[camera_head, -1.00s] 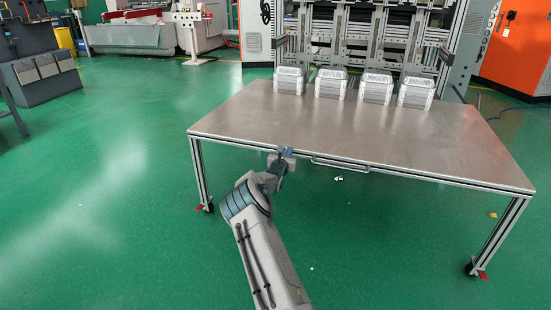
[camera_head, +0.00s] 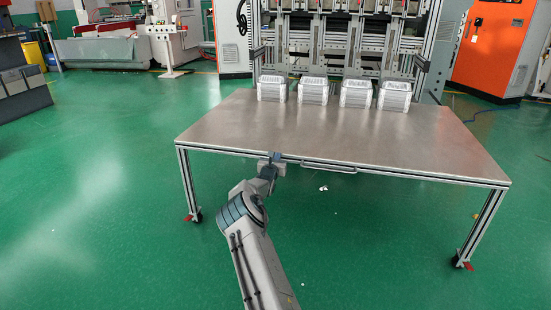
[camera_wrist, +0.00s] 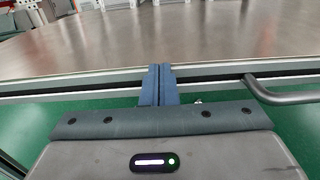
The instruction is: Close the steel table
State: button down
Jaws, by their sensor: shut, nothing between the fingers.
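The steel table (camera_head: 330,128) has a bare metal top, a profile front edge and legs with feet. A bar handle (camera_head: 328,168) is fixed to its front edge; it also shows at the right in the wrist view (camera_wrist: 285,96). My gripper (camera_head: 275,156) is at the table's front edge, left of the handle. In the wrist view my gripper (camera_wrist: 160,70) has its two blue fingers together with nothing between them, overlapping the front edge in the picture. I cannot tell whether the fingertips touch the edge. The handle is apart from the fingers.
Several foil tray stacks (camera_head: 313,90) stand along the table's back edge. A machine frame (camera_head: 345,40) rises behind the table. An orange cabinet (camera_head: 490,45) is at the back right. The green floor (camera_head: 100,200) to the left is clear.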

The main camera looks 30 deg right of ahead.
jog(key=shift+d+r, duration=0.2)
jog(key=shift+r, duration=0.45)
jog(key=f+p+v, duration=0.1)
jog(key=p+v, duration=0.7)
jog(key=v, duration=0.6)
jog(key=s+a+r+m+g+p, duration=0.1)
jog(key=s+r+m+g+p, duration=0.45)
jog(key=s+r+m, duration=0.55)
jog(key=s+r+m+g+p, duration=0.5)
jog(key=s+r+m+g, duration=0.15)
jog(key=r, duration=0.85)
jog(key=s+a+r+m+t+y+p, duration=0.1)
jog(key=s+a+r+m+y+p, duration=0.4)
jog(key=s+a+r, duration=0.5)
jog(key=s+a+r+m+t+y+p, duration=0.1)
jog(key=s+a+r+m+y+p, duration=0.3)
jog(key=s+a, duration=1.3)
notch_tip(320, 180, up, 7)
jog(key=a+y+p, duration=0.2)
jog(key=y+p, duration=0.1)
jog(key=p, duration=0.3)
jog(key=shift+a+r+m+y, duration=0.15)
jog(key=shift+a+m+y, duration=0.15)
jog(key=shift+m+y, duration=0.1)
jog(key=shift+s, duration=0.1)
